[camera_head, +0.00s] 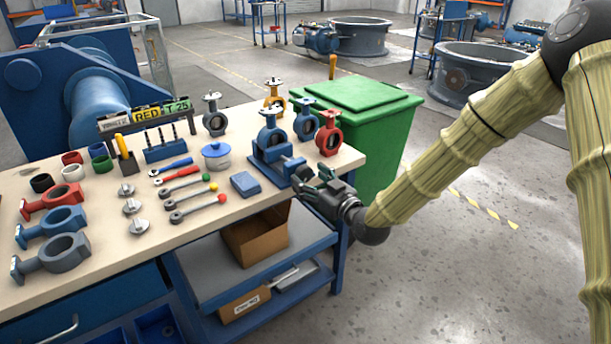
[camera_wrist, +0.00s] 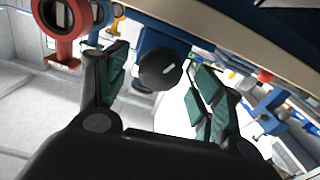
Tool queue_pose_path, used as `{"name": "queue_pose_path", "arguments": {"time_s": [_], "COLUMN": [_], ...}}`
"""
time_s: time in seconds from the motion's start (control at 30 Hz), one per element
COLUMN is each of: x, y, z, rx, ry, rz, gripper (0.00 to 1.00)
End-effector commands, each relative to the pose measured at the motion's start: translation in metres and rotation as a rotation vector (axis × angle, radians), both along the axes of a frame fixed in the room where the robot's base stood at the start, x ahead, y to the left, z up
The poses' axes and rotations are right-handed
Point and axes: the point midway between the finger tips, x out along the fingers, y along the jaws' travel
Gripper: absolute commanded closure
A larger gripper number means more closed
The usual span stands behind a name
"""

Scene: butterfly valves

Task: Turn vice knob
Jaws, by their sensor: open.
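The blue vice (camera_head: 265,172) stands at the right front corner of the workbench, with a blue butterfly valve (camera_head: 271,134) upright in it. My gripper (camera_head: 312,181) is at the vice's right front side, just off the bench edge. In the wrist view the vice knob (camera_wrist: 160,69) is a round black knob with a pale mark on its face. My gripper also shows there (camera_wrist: 161,80), open, with one green-padded finger on each side of the knob. Gaps show between knob and fingers. The knob is hidden or too small to make out in the head view.
A red valve (camera_head: 328,133) stands close behind the vice; it also shows in the wrist view (camera_wrist: 66,32). A blue block (camera_head: 244,184) lies left of the vice. A green bin (camera_head: 370,130) stands behind the bench corner. The floor to the right is clear.

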Motion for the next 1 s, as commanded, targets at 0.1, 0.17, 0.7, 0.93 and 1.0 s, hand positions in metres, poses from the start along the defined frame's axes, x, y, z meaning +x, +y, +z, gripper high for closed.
{"name": "queue_pose_path", "arguments": {"time_s": [0.1,0.17,0.7,0.93,1.0], "x": [-0.019,-0.028,-0.073,-0.073,-0.073], "y": [-0.014,-0.02,-0.052,-0.052,-0.052], "z": [0.001,0.0,0.0,0.0,-0.001], "rx": [0.0,0.0,0.0,0.0,0.0], "ry": [0.0,0.001,-0.001,-0.001,0.002], "rz": [0.0,0.0,0.002,0.002,0.001], "gripper": [0.33,0.33,0.33,0.33,0.33]}}
